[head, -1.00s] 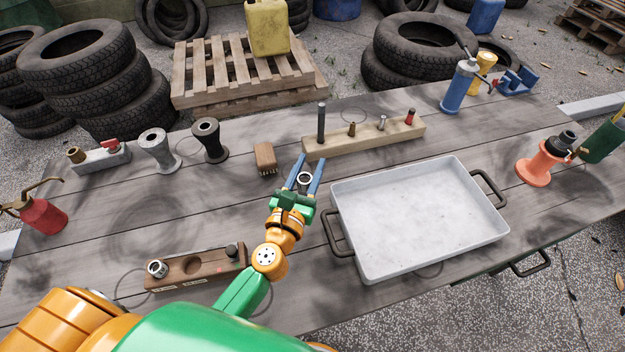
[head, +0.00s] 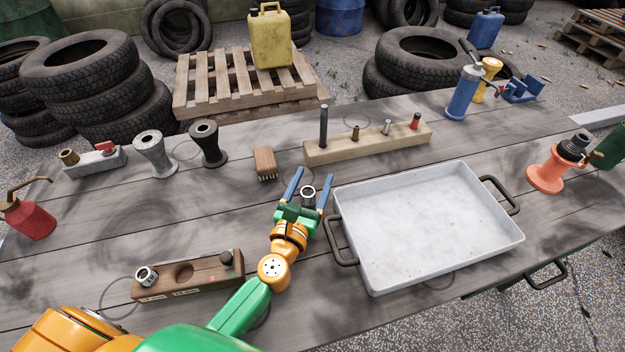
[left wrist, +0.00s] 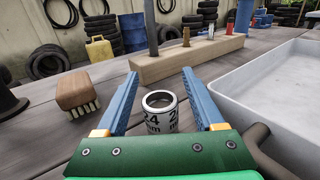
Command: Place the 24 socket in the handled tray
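The 24 socket (left wrist: 160,112) is a silver ring-shaped socket with "24" printed on its side. It stands upright on the table between the open fingers of my left gripper (left wrist: 160,100), with a gap on each side. In the head view the socket (head: 308,192) shows between the blue fingertips of my left gripper (head: 307,186). The handled tray (head: 373,280), white-grey with dark handles, lies empty just right of the gripper; part of it also shows in the left wrist view (left wrist: 245,108). My right gripper is not in view.
A wooden socket holder (head: 208,276) with another socket (head: 146,276) stands front left. A brush (head: 265,162) and a pale wood block with pegs (head: 345,150) are behind the gripper. Grey and black spools (head: 207,145) stand back left. The left-middle table is fairly clear.

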